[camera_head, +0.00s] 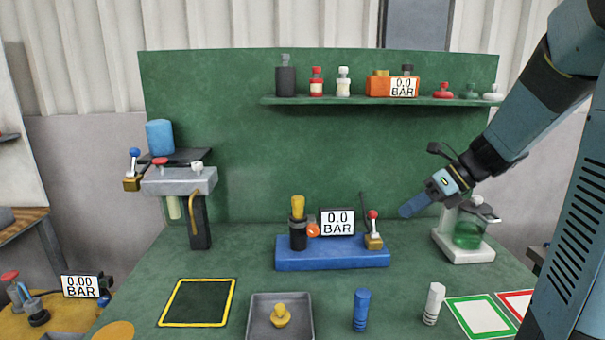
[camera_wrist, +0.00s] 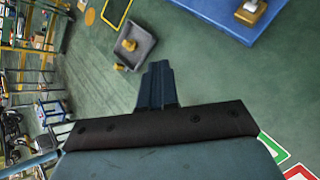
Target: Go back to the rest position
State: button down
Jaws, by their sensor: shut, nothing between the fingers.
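My gripper (camera_head: 406,210) hangs in the air above the right half of the green workbench (camera_head: 250,262), tilted down to the left. Its blue fingers are together with nothing between them. In the wrist view the closed fingers (camera_wrist: 157,82) point over bare green bench top. In the head view the gripper appears right of the blue base (camera_head: 330,258) with the 0.0 BAR display (camera_head: 338,222), and left of the green flask (camera_head: 467,234). It touches nothing that I can see.
A grey tray (camera_head: 256,325) holds a yellow knob (camera_head: 281,316). A blue cylinder (camera_head: 361,310) and a white cylinder (camera_head: 433,304) stand at the front. A shelf (camera_head: 375,101) with bottles crosses the back panel. A grey press (camera_head: 180,181) stands left. Bench between is clear.

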jog(key=s+r+n+t+h, duration=0.1)
jog(key=s+n+h, duration=0.3)
jog(key=s+n, duration=0.5)
jog(key=s+r+n+t+h, duration=0.2)
jog(key=s+n+h, duration=0.3)
jog(key=n, duration=1.3)
jog(key=s+r, duration=0.1)
jog(key=s, duration=0.2)
jog(key=shift+s+a+r+n, duration=0.35)
jog(key=shift+s+a+n, duration=0.05)
